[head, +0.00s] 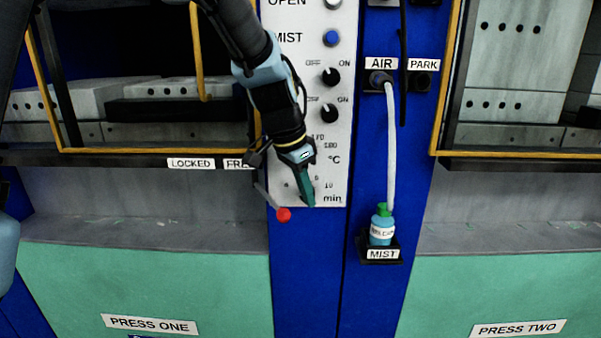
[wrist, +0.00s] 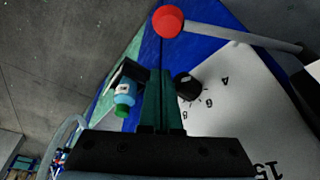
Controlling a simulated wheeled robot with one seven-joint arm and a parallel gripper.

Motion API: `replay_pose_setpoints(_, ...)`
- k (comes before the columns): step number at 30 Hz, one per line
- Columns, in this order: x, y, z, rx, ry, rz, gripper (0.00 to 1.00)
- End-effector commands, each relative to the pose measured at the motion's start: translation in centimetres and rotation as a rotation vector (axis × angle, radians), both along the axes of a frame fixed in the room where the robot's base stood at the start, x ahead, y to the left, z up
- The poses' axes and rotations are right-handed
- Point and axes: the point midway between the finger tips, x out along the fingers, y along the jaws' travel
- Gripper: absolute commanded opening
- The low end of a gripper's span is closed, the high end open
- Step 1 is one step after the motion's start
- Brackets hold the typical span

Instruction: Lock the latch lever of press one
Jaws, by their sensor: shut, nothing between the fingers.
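The latch lever of press one shows as a red ball knob (head: 283,214) on a thin grey rod, slanting down and right from beside the FREE label (head: 238,165). The LOCKED label (head: 190,163) is to the left of FREE. My gripper (head: 308,203) is shut and empty, pointing down in front of the white control panel, just right of the knob. In the wrist view the knob (wrist: 168,20) and its rod lie beyond the shut green fingers (wrist: 160,80), with no contact visible. The lever's pivot is partly hidden by my wrist in the head view.
The control panel (head: 335,140) with black dials is close behind my gripper. A MIST bottle (head: 381,228) stands in its holder to the right, below a white hose (head: 391,150). A yellow frame (head: 150,151) edges press one. The space left of the knob looks clear.

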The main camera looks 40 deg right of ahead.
Motion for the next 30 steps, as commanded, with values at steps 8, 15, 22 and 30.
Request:
replay_pose_setpoints(8,0.2,1.7,-1.4,-0.001,0.0,0.002,0.0)
replay_pose_setpoints(15,0.3,3.2,-1.3,-0.001,0.0,0.0,0.0)
replay_pose_setpoints(22,0.3,3.2,-1.4,-0.001,0.0,0.0,0.0)
replay_pose_setpoints(30,0.3,3.5,-1.6,-0.002,0.0,-0.017,0.0)
